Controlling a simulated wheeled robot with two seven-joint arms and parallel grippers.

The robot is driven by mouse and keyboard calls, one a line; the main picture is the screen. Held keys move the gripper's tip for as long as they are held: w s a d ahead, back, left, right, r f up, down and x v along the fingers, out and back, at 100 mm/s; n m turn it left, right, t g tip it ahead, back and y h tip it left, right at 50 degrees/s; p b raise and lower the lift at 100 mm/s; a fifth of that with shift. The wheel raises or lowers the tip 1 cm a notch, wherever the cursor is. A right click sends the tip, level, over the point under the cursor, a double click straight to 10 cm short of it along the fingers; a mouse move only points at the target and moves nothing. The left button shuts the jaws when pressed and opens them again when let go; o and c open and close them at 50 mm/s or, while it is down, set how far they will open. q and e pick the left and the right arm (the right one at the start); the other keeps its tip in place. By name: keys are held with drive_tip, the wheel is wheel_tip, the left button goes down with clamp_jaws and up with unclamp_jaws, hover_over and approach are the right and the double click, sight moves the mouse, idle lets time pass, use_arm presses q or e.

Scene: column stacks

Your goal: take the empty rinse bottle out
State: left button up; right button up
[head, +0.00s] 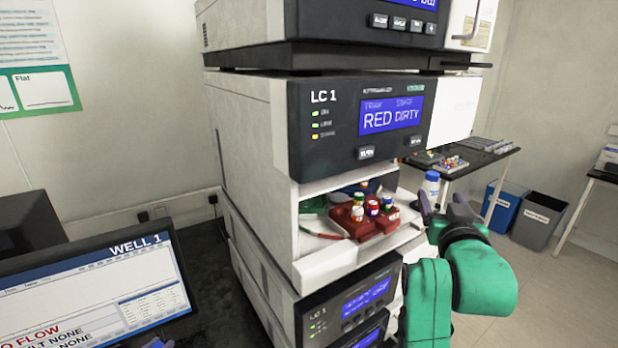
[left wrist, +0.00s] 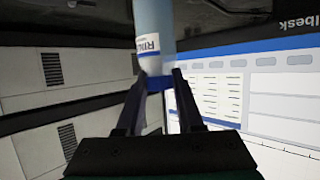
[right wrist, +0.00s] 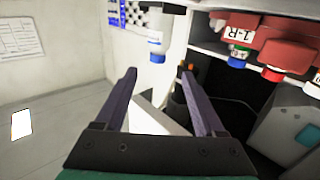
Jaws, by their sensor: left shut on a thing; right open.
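A bottle with a pale blue upper part and a white label starting "RIN" (left wrist: 148,52) is held between the fingers of my left gripper (left wrist: 166,82), which is shut on it. How full it is cannot be told. In the head view the left gripper is almost wholly below the bottom edge. A second bottle, white with blue (head: 430,187), stands beside the open bay of LC 1; it also shows in the right wrist view (right wrist: 156,36). My right gripper (head: 441,207) is open and empty near this bottle, apart from it.
A red rack (head: 350,224) with several capped vials sits in the open bay (head: 335,262) of the LC 1 stack. A monitor (head: 100,285) stands at the lower left. A table with trays (head: 480,148) and blue and grey bins (head: 537,220) stand at the right.

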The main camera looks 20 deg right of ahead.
sight(433, 179)
use_arm(q)
drive_tip(key=s+r, duration=0.1)
drive_tip(key=r+p, duration=0.1)
drive_tip(key=r, duration=0.1)
drive_tip(key=shift+s, duration=0.35)
drive_tip(key=w+r+p, duration=0.1)
drive_tip(key=r+p, duration=0.1)
drive_tip(key=p, duration=0.1)
drive_tip(key=shift+w+r, duration=0.15)
use_arm(e)
drive_tip(key=x, duration=0.8)
drive_tip(key=shift+w+d+r, duration=0.2)
drive_tip(key=shift+w, duration=0.05)
drive_tip(key=shift+d+f, duration=0.1)
drive_tip(key=shift+d, duration=0.05)
use_arm(q)
drive_tip(key=shift+s+r, duration=0.1)
drive_tip(key=shift+s, duration=0.1)
use_arm(e)
drive_tip(key=shift+s, duration=0.2)
use_arm(q)
drive_tip(key=shift+s, duration=0.1)
use_arm(e)
drive_tip(key=shift+s, duration=0.1)
drive_tip(key=shift+c, duration=0.6)
drive_tip(key=c, duration=1)
